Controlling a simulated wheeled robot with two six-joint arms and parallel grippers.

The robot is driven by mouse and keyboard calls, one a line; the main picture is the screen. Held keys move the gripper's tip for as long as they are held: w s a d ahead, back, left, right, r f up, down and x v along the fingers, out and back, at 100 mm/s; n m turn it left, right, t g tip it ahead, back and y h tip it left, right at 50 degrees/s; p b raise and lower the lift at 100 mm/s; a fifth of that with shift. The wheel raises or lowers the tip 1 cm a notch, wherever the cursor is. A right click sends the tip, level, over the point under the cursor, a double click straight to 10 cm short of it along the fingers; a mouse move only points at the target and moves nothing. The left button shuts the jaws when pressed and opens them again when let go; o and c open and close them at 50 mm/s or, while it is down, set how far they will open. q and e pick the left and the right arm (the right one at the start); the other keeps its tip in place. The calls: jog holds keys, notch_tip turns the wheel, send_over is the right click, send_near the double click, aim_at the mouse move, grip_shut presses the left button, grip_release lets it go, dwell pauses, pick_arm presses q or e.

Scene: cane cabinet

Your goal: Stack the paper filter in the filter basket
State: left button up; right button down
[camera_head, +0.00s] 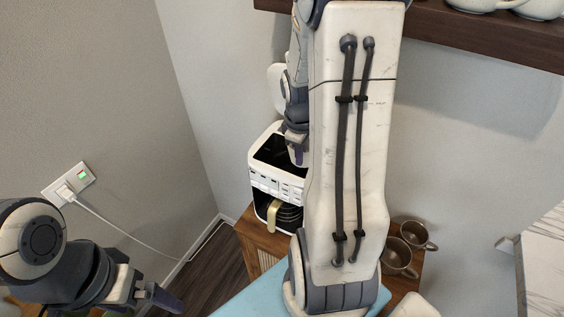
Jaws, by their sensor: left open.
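A white coffee machine (262,184) stands on the cabinet in the middle, with its top open and dark inside. I cannot make out a filter basket in that opening, and no paper filter shows. My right gripper (298,154) points down at the right side of the open top. My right arm hides much of it and the machine's right side, so its jaw state and any held thing cannot be told. My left gripper (152,294) is open at the bottom left, well away from the machine and partly cut off by the frame's edge.
The wooden cabinet (248,229) with a cane front carries brown cups (398,257) at the right. A dark shelf (440,28) with white cups hangs above. A wall socket (70,185) has a white cable. A light blue surface (235,302) lies in front.

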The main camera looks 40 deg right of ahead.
jog(key=w+f, duration=0.2)
jog(key=w+f+p, duration=0.1)
jog(key=f, duration=0.2)
jog(key=w+a+f+p, duration=0.1)
jog(key=w+f, duration=0.1)
jog(key=shift+w+f, duration=0.25)
jog(key=shift+w, duration=0.1)
jog(key=shift+d, duration=0.1)
jog(key=shift+f+b, duration=0.6)
jog(key=shift+f, duration=0.05)
jog(key=c, duration=1.4)
grip_release()
jog(key=shift+r, duration=0.15)
